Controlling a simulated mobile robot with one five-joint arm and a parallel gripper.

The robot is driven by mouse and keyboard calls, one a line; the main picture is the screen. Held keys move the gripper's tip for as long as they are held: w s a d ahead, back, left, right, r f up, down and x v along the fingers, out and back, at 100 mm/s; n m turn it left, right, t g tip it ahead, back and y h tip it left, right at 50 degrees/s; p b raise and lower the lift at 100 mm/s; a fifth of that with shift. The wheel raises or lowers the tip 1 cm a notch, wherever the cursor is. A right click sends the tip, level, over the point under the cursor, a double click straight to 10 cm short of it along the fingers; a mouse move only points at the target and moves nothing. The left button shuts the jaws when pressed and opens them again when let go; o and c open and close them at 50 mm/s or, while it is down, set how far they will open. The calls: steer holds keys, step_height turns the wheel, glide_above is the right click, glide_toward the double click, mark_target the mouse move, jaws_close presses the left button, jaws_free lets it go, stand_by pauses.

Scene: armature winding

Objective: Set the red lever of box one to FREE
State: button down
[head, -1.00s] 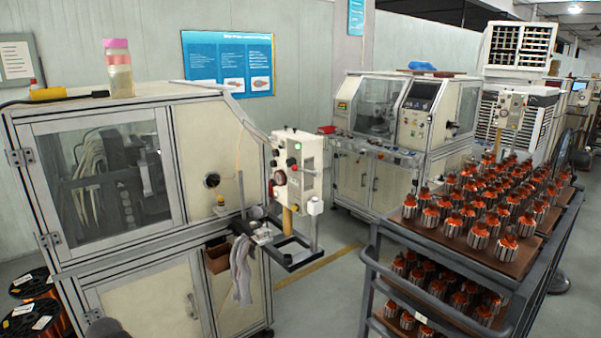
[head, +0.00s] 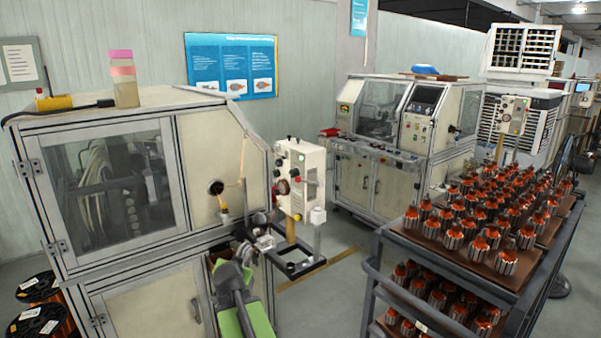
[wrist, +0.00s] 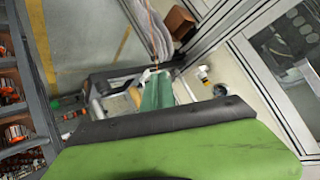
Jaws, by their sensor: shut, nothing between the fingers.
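A white control box (head: 311,180) stands on a post at the right end of the near winding machine. A red part (head: 283,187) sticks out on its left side among dark knobs; I cannot tell if it is the lever or how it is set. A second, similar box (head: 512,115) stands farther back at the right; no box numbers are readable. My gripper (head: 247,252) is shut and empty, below and left of the near box and apart from it. It also shows in the wrist view (wrist: 157,88), with my green arm below.
The machine (head: 110,180) fills the left. A grey bracket (head: 295,264) juts out below the near box. A cart (head: 380,265) carrying many orange-and-steel armatures stands at the right. Floor (head: 335,288) is free between the machine and cart.

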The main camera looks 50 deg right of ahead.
steer(key=s+d+r+m+t+h+p, duration=0.1)
steer(key=s+d+r+m+t+h, duration=0.2)
steer(key=d+r, duration=0.45)
steer(key=s+d+r+m+h+p, duration=0.2)
steer(key=s+d+r, duration=0.2)
steer(key=d+r, duration=0.4)
steer(key=s+d+r+m+t+p, duration=0.1)
steer(key=s+d+r+t, duration=0.4)
steer(key=s+r, duration=0.5)
steer(key=shift+s+d+h+p, duration=0.3)
steer(key=shift+s+d+p, duration=0.05)
steer(key=shift+d, duration=0.8)
steer(key=shift+d+r, duration=0.1)
